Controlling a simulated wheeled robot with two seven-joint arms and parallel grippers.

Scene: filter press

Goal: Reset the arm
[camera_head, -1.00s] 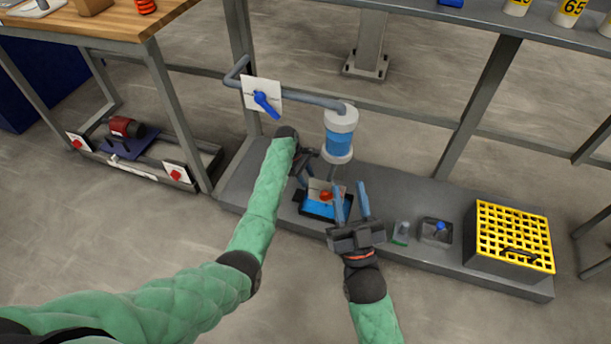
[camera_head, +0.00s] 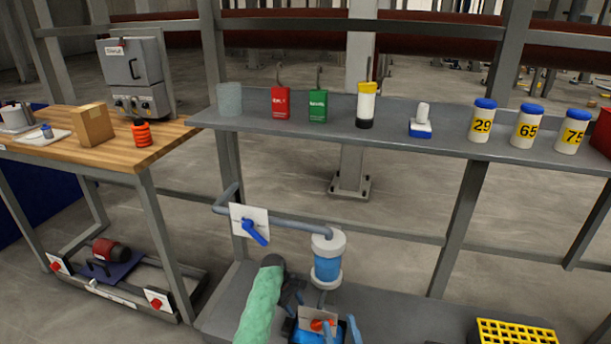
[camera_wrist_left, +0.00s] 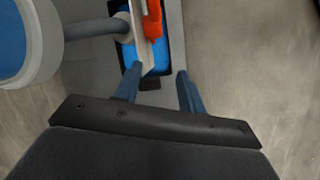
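My left gripper (camera_head: 294,293) is at the lower middle of the head view, beside the blue-and-black box with a red part (camera_head: 318,322). In the left wrist view its two fingers (camera_wrist_left: 158,72) are spread with a gap between them. A pale plate and a red-orange handle (camera_wrist_left: 154,20) lie just beyond the fingertips; I cannot tell whether a finger touches the plate. My right gripper (camera_head: 341,331) shows only its blue fingertips at the bottom edge, apart, in front of the box. The rest of the right arm is out of view.
A blue-and-white filter cylinder (camera_head: 328,262) stands close to the left gripper, with a pipe and blue valve handle (camera_head: 255,231) to its left. A shelf (camera_head: 390,137) with bottles and small boxes spans above. A yellow grid crate (camera_head: 512,332) is at lower right.

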